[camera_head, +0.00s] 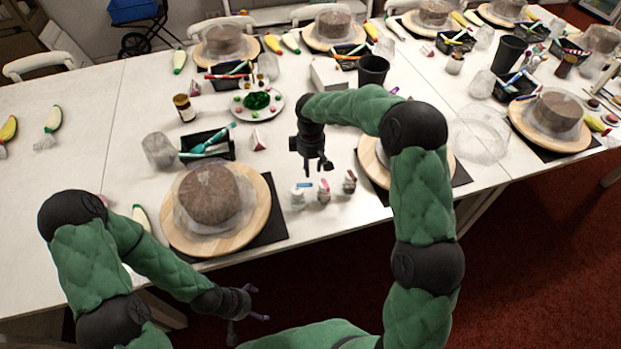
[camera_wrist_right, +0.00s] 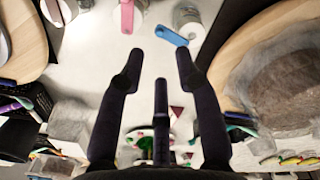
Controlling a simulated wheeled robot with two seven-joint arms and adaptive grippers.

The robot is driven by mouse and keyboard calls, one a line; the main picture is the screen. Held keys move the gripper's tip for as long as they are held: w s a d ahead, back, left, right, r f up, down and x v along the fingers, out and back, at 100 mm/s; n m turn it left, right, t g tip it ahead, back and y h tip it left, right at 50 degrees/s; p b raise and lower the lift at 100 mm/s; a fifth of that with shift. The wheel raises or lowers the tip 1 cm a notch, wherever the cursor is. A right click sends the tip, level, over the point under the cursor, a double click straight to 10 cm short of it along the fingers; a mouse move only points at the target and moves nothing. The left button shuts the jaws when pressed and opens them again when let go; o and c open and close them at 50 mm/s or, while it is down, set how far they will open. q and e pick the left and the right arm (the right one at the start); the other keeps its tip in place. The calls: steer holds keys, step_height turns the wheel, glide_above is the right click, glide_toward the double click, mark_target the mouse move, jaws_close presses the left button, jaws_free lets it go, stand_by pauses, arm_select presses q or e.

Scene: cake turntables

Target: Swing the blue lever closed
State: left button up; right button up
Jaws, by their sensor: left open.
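The blue lever (camera_head: 304,186) is on top of the leftmost of three small jars (camera_head: 298,198) in the head view. In the right wrist view, the blue lever (camera_wrist_right: 172,35) sticks out diagonally past the side of its white jar (camera_wrist_right: 190,20). My right gripper (camera_head: 318,169) points down just behind and above the jars. In its wrist view its fingers (camera_wrist_right: 159,62) are spread with nothing between them, and the lever lies just beyond the tips, apart from them. My left gripper (camera_head: 255,304) is open and empty, low, in front of the table edge.
A middle jar with a pink lever (camera_head: 323,186) and a third jar (camera_head: 349,183) stand close on the right. A wrapped cake on a wooden turntable (camera_head: 178,238) is on the left, and another turntable (camera_head: 371,168) is on the right. A black tray (camera_head: 225,150) lies behind.

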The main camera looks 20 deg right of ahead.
mark_target(311, 183)
step_height(311, 183, down, 8)
steer(key=shift+w+r+b, duration=0.1)
steer(key=shift+w+b, duration=0.05)
steer(key=shift+b, duration=0.5)
jaws_close()
